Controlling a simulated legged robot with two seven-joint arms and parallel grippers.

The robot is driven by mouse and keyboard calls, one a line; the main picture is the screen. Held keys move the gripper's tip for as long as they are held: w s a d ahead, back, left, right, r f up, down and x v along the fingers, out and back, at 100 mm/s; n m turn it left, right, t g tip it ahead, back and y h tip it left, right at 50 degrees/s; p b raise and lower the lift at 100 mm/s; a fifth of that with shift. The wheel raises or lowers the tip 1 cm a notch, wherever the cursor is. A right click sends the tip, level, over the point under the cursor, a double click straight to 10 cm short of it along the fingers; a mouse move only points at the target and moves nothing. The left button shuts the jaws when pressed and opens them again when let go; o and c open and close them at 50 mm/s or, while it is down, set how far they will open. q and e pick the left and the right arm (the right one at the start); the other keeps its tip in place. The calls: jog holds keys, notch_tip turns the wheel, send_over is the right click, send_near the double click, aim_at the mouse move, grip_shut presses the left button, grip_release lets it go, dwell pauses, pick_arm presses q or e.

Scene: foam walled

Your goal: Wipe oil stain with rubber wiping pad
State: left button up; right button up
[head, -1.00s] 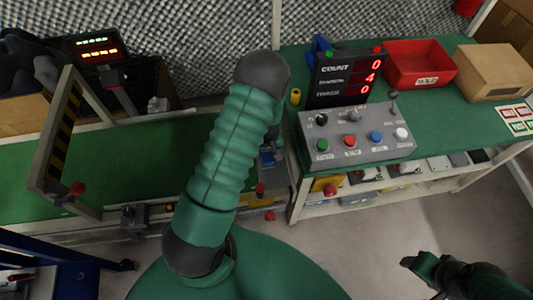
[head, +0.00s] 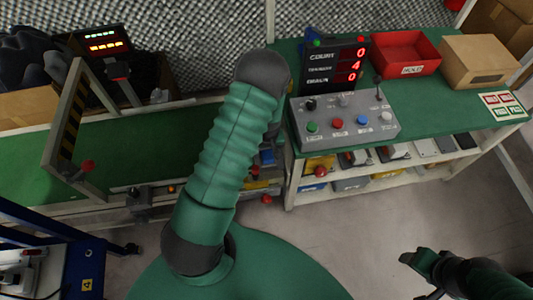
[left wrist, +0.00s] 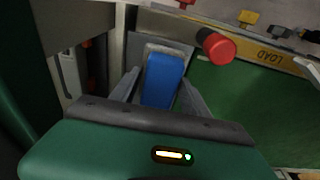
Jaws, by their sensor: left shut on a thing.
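The blue wiping pad (left wrist: 162,78) with a grey backing sits between the two fingers of my left gripper (left wrist: 158,98) in the left wrist view. The gripper is shut on it. In the head view a small blue patch of the pad (head: 267,157) shows just right of my left arm, which hides most of the left gripper. My right gripper (head: 420,262) is at the lower right of the head view, over the floor, with nothing seen in it; its jaw opening is unclear. I see no oil stain.
A green conveyor (head: 150,150) runs along the left. A grey control box (head: 345,117), count display (head: 333,68), red bin (head: 405,52) and cardboard box (head: 480,60) stand on the green bench. A blue-framed cart (head: 72,270) is at lower left. Floor is clear at lower right.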

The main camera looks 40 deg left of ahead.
pick_arm(q)
jog(key=r+p, duration=0.2)
jog(key=shift+a+r, duration=0.3)
jog(key=shift+a, duration=0.1)
jog(key=shift+d+r+p, duration=0.1)
jog(key=shift+r+p, duration=0.55)
jog(key=shift+r, duration=0.1)
jog(key=shift+d+r+p, duration=0.2)
jog(key=shift+r+p, duration=0.25)
jog(key=shift+r, duration=0.2)
jog(key=shift+a+f, duration=0.2)
jog(key=shift+r, duration=0.1)
